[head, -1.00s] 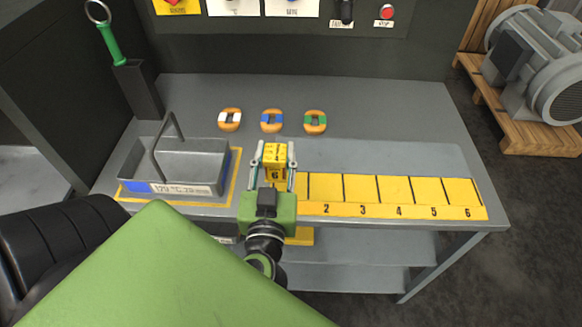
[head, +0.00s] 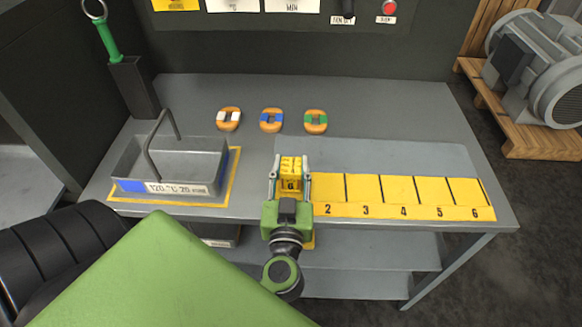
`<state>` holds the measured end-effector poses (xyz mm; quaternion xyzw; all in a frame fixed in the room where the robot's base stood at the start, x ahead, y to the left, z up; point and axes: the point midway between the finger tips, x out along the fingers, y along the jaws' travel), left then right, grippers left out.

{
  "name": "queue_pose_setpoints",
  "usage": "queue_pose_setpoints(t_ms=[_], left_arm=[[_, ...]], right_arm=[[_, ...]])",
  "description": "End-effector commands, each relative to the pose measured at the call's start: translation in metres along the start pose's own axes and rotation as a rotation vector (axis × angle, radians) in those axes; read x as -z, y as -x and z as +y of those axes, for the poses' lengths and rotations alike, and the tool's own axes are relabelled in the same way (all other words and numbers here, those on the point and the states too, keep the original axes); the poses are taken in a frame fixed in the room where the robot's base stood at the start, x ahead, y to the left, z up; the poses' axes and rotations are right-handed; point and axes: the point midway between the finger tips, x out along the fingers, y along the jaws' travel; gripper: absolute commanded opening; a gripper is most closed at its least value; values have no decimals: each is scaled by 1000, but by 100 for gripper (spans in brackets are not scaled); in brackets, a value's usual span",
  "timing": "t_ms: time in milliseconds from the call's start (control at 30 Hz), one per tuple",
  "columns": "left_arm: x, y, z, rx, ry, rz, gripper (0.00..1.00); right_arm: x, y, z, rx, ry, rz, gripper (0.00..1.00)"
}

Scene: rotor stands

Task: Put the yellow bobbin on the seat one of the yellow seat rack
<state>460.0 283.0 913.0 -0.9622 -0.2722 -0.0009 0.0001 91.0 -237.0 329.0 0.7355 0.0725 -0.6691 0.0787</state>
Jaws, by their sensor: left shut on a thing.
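My left gripper (head: 290,188) is shut on the yellow bobbin (head: 291,172), a small yellow block with a dark mark on its near face. The gripper holds it at the left end of the yellow seat rack (head: 404,197). The rack is a yellow strip with dark dividers, and numbers 2 to 6 show along its front edge. Seat one and its number are hidden behind the gripper and bobbin. I cannot tell whether the bobbin touches the rack. My right gripper is not in view.
A grey basket (head: 172,167) with a handle stands on a yellow-outlined area at left. Three orange rings with white (head: 229,119), blue (head: 271,120) and green (head: 316,121) bands lie behind. A dark holder (head: 137,91) stands at back left. The table's back right is clear.

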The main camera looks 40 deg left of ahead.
Motion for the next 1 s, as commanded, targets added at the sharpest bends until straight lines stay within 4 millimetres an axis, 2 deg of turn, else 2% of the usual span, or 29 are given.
queue_pose_setpoints(t_ms=[67, 100, 167, 567, 767, 1000], left_arm=[[-1, 0, 0, 0, -2, 1, 3], [-3, 0, 0, 0, -1, -1, 35], [-3, 0, 0, 0, -1, -1, 49], [0, 0, 0, 0, 1, 0, 49], [-3, 31, 0, -2, -1, -6, 49], [-3, 83, 0, -2, -1, -7, 49]], right_arm=[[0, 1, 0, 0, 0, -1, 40], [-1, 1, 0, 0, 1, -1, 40], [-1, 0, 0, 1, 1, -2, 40], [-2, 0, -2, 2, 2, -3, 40], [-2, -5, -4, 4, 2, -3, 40], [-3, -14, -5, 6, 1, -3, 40]])
